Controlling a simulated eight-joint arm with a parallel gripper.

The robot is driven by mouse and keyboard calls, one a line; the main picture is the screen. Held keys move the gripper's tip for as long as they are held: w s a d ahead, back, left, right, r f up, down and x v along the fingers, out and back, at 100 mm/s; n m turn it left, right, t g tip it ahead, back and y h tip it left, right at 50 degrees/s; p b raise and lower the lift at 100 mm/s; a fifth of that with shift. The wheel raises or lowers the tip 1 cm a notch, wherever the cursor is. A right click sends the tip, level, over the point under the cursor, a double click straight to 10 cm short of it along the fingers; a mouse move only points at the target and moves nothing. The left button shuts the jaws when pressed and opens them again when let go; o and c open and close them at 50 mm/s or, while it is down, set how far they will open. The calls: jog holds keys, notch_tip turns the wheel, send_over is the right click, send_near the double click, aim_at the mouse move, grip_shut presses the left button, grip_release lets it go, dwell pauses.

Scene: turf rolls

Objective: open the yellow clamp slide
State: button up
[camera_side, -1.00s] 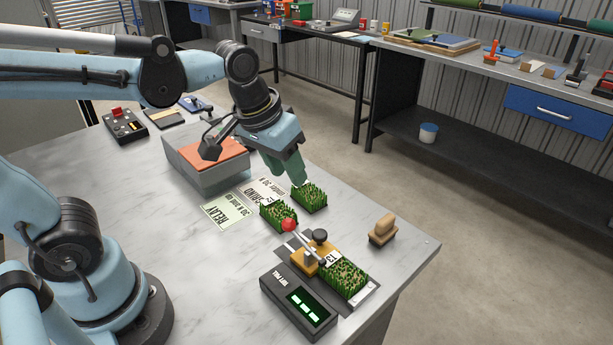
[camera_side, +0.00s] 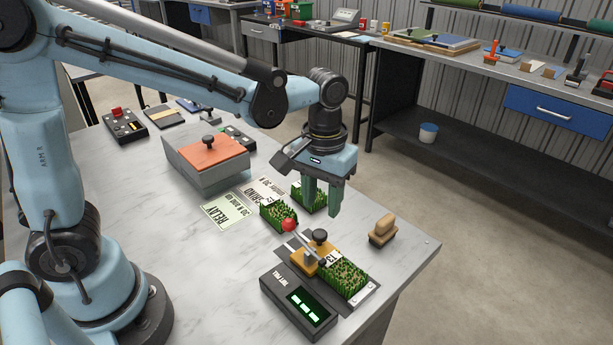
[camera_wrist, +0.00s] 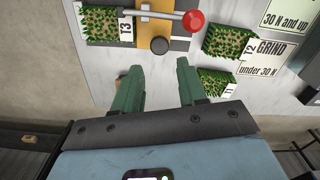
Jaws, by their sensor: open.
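The yellow clamp slide (camera_side: 303,263) sits on the dark test rig, beside the turf piece tagged T3 (camera_side: 346,279). It carries a black knob (camera_side: 319,236). A metal lever with a red ball (camera_side: 288,225) extends over it. In the wrist view the yellow slide (camera_wrist: 152,32) is at the top centre, with the lever across it and the red ball (camera_wrist: 193,20) to its right. My gripper (camera_side: 321,211) is open and empty, pointing down above the table behind the clamp. Its green fingers (camera_wrist: 159,68) show apart in the wrist view, short of the knob.
Turf pieces T2 (camera_side: 277,214) and T1 (camera_side: 299,194) stand left of my fingers; T1 is partly hidden by them. A wooden-handled block (camera_side: 382,230) is to the right. A readout box (camera_side: 298,306) is in front. RELAY (camera_side: 229,211) and GRIND cards lie left.

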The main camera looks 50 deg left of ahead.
aim_at(320, 231)
jog(key=shift+f, duration=3.55)
grip_shut()
